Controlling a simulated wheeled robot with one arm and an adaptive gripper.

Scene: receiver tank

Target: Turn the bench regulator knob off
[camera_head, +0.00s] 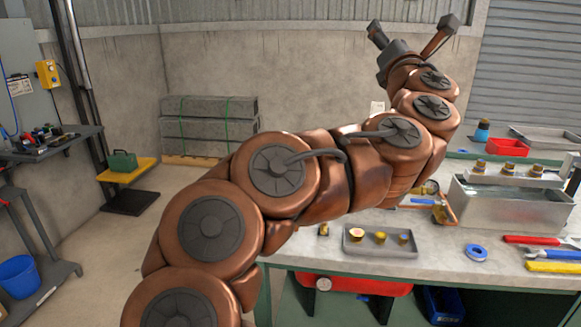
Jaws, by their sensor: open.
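My gripper (412,34) is raised high at the upper right, above the workbench, with its two fingers spread wide and nothing between them. My copper-coloured arm crosses the middle of the view and hides part of the bench (330,247). A small brass fitting with a round face (430,187) shows just right of my forearm on the bench, partly hidden; it may be the regulator, but I cannot make out its knob or the knob's setting. My gripper is well above it and apart from it.
A grey tray (378,252) holds small brass parts. Blue tape (476,253) and red-handled (530,239) and yellow-handled tools lie at the bench's right. A red tank (350,286) sits below.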

